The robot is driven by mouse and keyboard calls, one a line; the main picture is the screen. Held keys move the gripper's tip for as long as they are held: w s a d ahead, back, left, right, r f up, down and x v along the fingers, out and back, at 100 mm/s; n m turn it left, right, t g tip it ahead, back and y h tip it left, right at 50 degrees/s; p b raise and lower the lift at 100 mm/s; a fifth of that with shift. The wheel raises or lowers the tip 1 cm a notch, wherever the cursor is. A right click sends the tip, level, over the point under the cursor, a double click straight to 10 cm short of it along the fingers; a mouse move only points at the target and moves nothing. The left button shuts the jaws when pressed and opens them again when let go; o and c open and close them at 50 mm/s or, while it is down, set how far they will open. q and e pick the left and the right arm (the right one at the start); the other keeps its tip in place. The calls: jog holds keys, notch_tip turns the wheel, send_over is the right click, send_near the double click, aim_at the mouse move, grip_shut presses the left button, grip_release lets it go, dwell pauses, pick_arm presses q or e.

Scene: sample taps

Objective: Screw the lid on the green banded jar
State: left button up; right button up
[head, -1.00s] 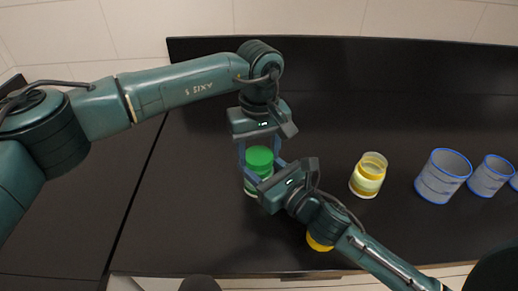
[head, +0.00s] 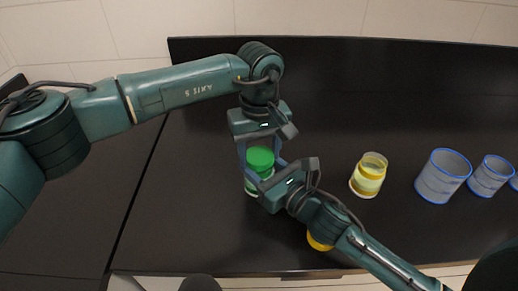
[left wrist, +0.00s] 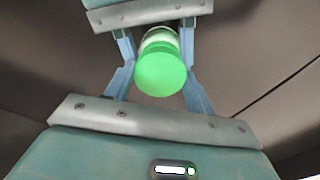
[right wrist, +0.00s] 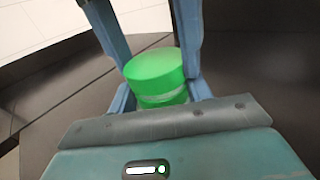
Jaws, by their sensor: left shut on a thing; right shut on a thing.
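The green lid (head: 260,156) sits on top of the green banded jar (head: 251,188), which stands upright on the dark table. My left gripper (head: 259,163) reaches in from the back and is shut with its blue fingers on either side of the lid. My right gripper (head: 265,176) comes from the front right and is shut on the jar lower down. The right wrist view shows the lid (right wrist: 154,66) over a thin pale strip and the green band (right wrist: 165,101). The left wrist view shows the lid's round top (left wrist: 160,68). Most of the jar's body is hidden by the fingers.
A yellow banded jar (head: 368,177) stands to the right. Blue-rimmed grey containers (head: 442,177) stand further right. A yellow round thing (head: 319,244) is partly hidden under my right arm. The table's left part is clear; a raised dark ledge runs along the back.

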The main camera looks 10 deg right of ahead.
pick_arm(q)
jog(key=shift+a+f, duration=0.1)
jog(key=shift+f, duration=0.45)
pick_arm(e)
jog(key=shift+a+r, duration=0.15)
jog(key=shift+r, duration=0.15)
pick_arm(q)
jog(key=shift+s+a+r, duration=0.1)
jog(key=shift+r, duration=0.05)
pick_arm(e)
jog(key=shift+w+r, duration=0.1)
dwell(0.6)
pick_arm(q)
jog(key=shift+a+f, duration=0.1)
jog(key=shift+f, duration=0.4)
dwell(0.7)
jog(key=o, duration=0.9)
jog(key=shift+c, duration=0.2)
jog(key=shift+r, duration=0.1)
notch_tip(320, 180, up, 3)
jog(key=shift+r, duration=0.2)
pick_arm(e)
jog(key=shift+w, duration=0.1)
pick_arm(q)
jog(key=shift+r, duration=0.35)
pick_arm(e)
jog(key=shift+f, duration=0.25)
pick_arm(q)
jog(key=shift+c, duration=0.4)
